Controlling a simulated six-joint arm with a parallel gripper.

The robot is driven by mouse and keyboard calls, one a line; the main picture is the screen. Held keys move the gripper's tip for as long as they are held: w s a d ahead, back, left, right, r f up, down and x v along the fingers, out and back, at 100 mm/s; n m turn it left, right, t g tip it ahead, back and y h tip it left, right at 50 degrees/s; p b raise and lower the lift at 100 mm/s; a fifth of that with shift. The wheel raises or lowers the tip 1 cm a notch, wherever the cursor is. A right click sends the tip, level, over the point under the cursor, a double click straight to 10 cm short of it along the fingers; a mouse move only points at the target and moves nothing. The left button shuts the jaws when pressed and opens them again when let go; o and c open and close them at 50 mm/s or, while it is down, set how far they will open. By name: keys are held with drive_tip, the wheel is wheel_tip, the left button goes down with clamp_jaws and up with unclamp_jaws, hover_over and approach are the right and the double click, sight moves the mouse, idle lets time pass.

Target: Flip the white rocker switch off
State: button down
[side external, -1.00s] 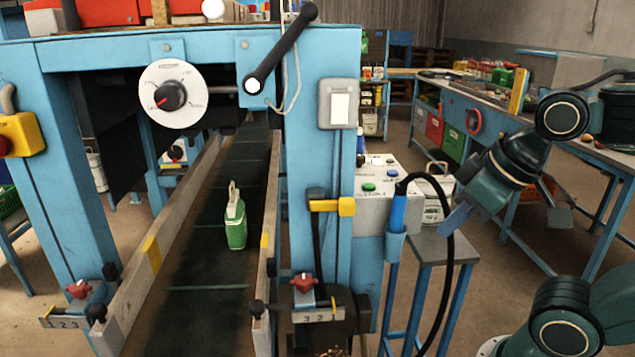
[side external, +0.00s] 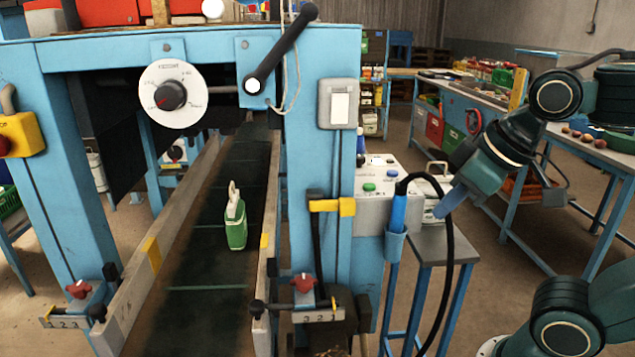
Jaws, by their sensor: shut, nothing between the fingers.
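The white rocker switch (side external: 340,108) sits in a grey box on the right blue post of the machine, facing the camera. Which way the rocker is tipped is too small to tell. My gripper (side external: 447,205) is at the end of the dark green arm, right of the post and lower than the switch. Its bluish fingers are shut and empty, pointing down and left. It is clear of the switch, near the control box and the small stand.
A control box (side external: 375,190) with green and blue buttons is on the post's right side. A black cable (side external: 450,240) and a blue holder (side external: 396,240) stand in front of my gripper's left. A green bottle (side external: 236,225) stands on the conveyor.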

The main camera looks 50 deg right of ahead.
sight(350, 94)
drive_tip(key=w+a+r+n+t, duration=0.1)
drive_tip(key=w+r+n, duration=0.2)
drive_tip(key=r, duration=0.7)
drive_tip(key=w+a+r+n, duration=0.1)
drive_tip(key=w+r+n, duration=0.2)
drive_tip(key=w+r, duration=0.4)
drive_tip(key=shift+a+r+n+t, duration=0.3)
drive_tip(key=shift+r+n+t, duration=0.1)
drive_tip(key=shift+r, duration=1.3)
drive_tip(key=shift+f, duration=0.15)
drive_tip(key=shift+w+d+f, duration=0.6)
drive_tip(key=shift+w+f, duration=0.6)
drive_tip(key=shift+w, duration=0.3)
drive_tip(key=shift+w+d+f, duration=0.55)
drive_tip(key=shift+w+f, duration=0.6)
drive_tip(key=shift+w, duration=0.35)
drive_tip(key=shift+w+d+f, duration=0.6)
drive_tip(key=shift+w+f, duration=0.6)
drive_tip(key=shift+w, duration=0.3)
